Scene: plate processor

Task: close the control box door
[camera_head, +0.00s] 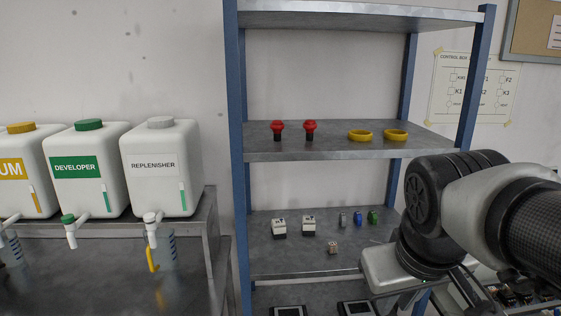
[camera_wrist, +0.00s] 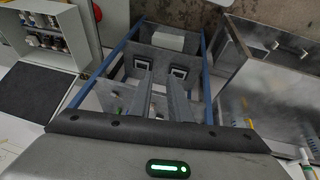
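The control box (camera_wrist: 52,62) is at the upper left of the wrist view. It is a pale open-fronted box, with several small parts in rows inside. A pale panel (camera_wrist: 117,20) with a red round part stands beside its opening; it may be the door, but I cannot tell for sure. In the head view, only some electrical parts show at the lower right, partly behind my arm. My gripper (camera_wrist: 159,85) points away from the wrist camera, its two grey fingers apart with nothing seen between them. It is well away from the box.
A blue-post shelf (camera_head: 345,143) holds red knobs, yellow rings and small modules. White tanks (camera_head: 162,168) stand on a metal bench at left. In the wrist view, the shelf lies beyond my fingers, a metal sink (camera_wrist: 270,85) is at right, and a dark mat (camera_wrist: 40,92) lies below the box.

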